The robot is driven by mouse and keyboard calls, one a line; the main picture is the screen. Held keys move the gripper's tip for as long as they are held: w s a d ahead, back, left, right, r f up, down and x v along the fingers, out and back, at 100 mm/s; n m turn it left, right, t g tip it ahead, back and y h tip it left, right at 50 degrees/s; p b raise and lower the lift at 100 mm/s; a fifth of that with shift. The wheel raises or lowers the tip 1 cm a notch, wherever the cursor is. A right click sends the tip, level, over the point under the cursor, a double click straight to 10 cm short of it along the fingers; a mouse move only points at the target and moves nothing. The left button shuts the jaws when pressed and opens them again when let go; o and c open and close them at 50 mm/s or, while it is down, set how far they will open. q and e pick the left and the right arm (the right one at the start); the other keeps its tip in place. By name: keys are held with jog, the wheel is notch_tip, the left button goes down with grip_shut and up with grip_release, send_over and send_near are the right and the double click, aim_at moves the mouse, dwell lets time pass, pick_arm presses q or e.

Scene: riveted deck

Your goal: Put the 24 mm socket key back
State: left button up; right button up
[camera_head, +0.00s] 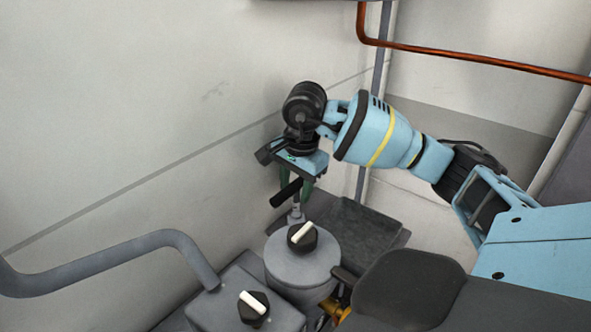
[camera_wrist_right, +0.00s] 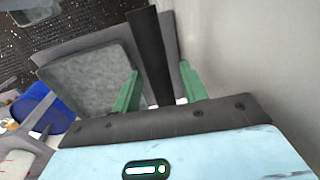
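The socket key appears as a black bar handle (camera_head: 286,193) with a short grey metal shaft below it, close to the rear of a round grey housing. Its size mark cannot be read. My right gripper (camera_head: 305,186) points down over the handle from above. In the right wrist view, the black handle (camera_wrist_right: 153,50) runs between the green fingers of my right gripper (camera_wrist_right: 160,90). A narrow gap shows on each side, so the fingers are open around it and not closed on it. The key's lower end is partly hidden. My left gripper is not in view.
The round grey housing (camera_head: 290,264) bears a black knob with a white bar (camera_head: 303,234). A similar knob (camera_head: 253,307) sits on a grey box beside it. A grey pipe (camera_head: 120,256) crosses lower left. A dark flat plate (camera_head: 362,236) lies behind. The wall is close at left.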

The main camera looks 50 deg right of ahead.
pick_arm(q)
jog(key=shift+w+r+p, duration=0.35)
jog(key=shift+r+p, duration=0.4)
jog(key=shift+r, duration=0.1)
pick_arm(e)
notch_tip(320, 180, up, 12)
jog(key=s, duration=0.1)
jog(key=shift+s, duration=0.25)
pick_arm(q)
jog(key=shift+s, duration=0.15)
